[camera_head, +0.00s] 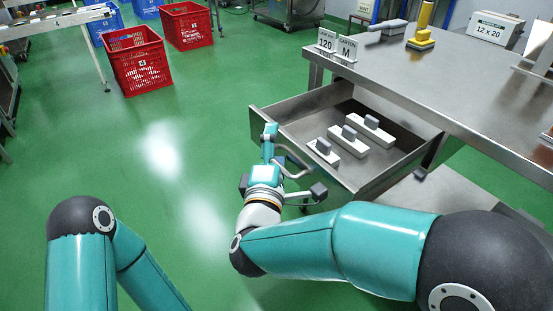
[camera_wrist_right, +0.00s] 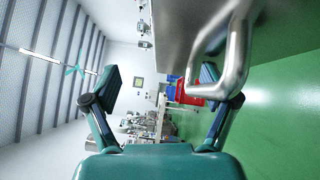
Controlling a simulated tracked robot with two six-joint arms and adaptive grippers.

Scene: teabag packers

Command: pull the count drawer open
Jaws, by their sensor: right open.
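The count drawer (camera_head: 272,125) stands open under the metal table, with its inside showing. Its bar handle (camera_head: 293,150) is on the front face. The handle also shows large in the right wrist view (camera_wrist_right: 238,62), in front of part of one finger. My right gripper (camera_head: 294,160) is open at the drawer front, its fingers spread near the handle. In the right wrist view my right gripper (camera_wrist_right: 160,78) has a wide gap between its pads, and the handle lies towards the right-hand finger. I cannot tell whether they touch. My left gripper is out of view.
Three white blocks with grey grips (camera_head: 348,142) lie in the drawer. The metal table (camera_head: 440,75) carries signs (camera_head: 337,45), a yellow-handled stamp (camera_head: 421,35) and a labelled box (camera_head: 495,29). Red crates (camera_head: 138,62) stand at the back left. The green floor left of the drawer is clear.

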